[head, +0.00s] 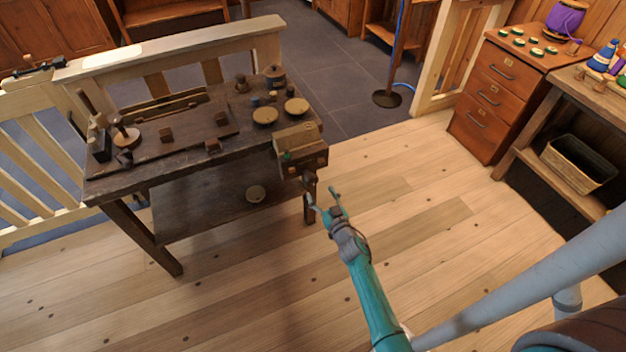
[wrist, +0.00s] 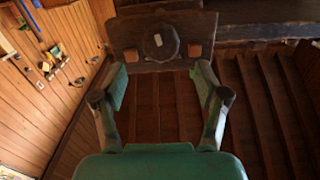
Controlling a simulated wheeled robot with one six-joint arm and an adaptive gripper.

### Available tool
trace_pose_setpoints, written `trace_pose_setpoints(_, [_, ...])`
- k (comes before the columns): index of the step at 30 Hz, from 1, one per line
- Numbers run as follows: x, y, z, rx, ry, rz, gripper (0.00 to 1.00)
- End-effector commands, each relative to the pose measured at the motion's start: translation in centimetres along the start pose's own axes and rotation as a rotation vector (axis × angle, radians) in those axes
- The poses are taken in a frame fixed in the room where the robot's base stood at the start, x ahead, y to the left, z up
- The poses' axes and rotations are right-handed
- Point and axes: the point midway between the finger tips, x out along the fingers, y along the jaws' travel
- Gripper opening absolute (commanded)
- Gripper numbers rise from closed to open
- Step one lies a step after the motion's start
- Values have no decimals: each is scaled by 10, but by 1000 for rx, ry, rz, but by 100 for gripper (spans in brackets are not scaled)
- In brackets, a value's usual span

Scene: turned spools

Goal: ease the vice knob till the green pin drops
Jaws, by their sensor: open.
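The wooden vice (head: 302,140) is fixed at the right end of the dark workbench in the head view. The green pin (head: 287,156) shows as a small green spot on the vice's left side; its exact seating is too small to tell. The vice knob (wrist: 159,42) is a dark round knob with a pale mark, at the top middle of the wrist view, on the dark vice jaw (wrist: 127,32). My gripper (head: 322,194) is open and empty in front of the vice, apart from the knob. In the wrist view its spread fingers (wrist: 160,80) lie below the knob, one each side.
The workbench (head: 180,160) holds a spindle, small blocks and several round discs. A pale railing (head: 180,45) stands behind it. A drawer cabinet (head: 500,95) and a side table with a basket (head: 578,163) stand at the right. The plank floor between is clear.

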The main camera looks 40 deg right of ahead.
Motion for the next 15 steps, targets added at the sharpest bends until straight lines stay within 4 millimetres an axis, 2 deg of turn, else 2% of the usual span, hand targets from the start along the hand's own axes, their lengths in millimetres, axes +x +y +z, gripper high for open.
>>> trace_pose_setpoints(1, [10, 0, -1, -1, 2, -2, 73])
trace_pose_setpoints(6, [38, -1, -1, 1, 1, -1, 73])
trace_pose_setpoints(15, [67, -1, 0, 0, -1, -1, 73])
